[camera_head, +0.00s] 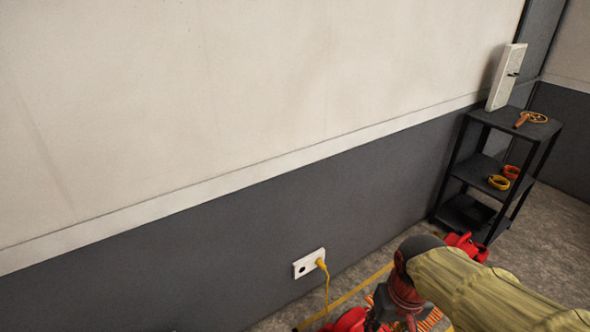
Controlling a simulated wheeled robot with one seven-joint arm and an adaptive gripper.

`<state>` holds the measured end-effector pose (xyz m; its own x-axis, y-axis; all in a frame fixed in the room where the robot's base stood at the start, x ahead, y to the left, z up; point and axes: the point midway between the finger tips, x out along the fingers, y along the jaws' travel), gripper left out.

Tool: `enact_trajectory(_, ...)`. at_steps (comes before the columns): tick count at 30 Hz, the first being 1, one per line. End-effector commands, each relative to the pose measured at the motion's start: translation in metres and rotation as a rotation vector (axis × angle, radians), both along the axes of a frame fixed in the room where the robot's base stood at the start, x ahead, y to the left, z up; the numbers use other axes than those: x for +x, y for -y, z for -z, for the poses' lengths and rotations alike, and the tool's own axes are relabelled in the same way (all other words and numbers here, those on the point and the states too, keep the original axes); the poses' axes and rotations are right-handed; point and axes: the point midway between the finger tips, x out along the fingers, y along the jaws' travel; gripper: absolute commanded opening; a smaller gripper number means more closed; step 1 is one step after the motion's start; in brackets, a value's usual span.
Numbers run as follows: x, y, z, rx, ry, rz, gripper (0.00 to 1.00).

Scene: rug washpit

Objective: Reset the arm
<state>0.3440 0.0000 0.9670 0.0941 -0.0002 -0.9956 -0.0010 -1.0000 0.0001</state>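An arm-like shape in a khaki cover (485,288) reaches in from the lower right corner; I take it to be my arm. It bends at a dark rounded joint (420,245) and continues down into a dark red part (403,287). No gripper fingers can be made out. The lower part of the arm is cut off by the bottom edge of the picture, so what is at its end is hidden.
A black shelf (480,117) stands by the wall at right, bearing a pale upright panel (506,77), an orange-handled item (531,118) and yellow (498,183) and orange (511,172) rings. A yellow cord (326,290) hangs from a wall socket (305,264). Red parts (350,321) show low down.

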Motion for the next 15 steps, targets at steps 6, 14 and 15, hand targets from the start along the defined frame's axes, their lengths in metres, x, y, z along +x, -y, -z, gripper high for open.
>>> enact_trajectory(6, -0.026, 0.0, -0.045, 0.0, 0.139, -0.001, 0.36)
enact_trajectory(14, -0.044, 0.0, -0.098, 0.0, 0.316, -0.001, 0.36)
enact_trajectory(15, -0.045, 0.0, -0.106, 0.0, 0.339, -0.001, 0.36)
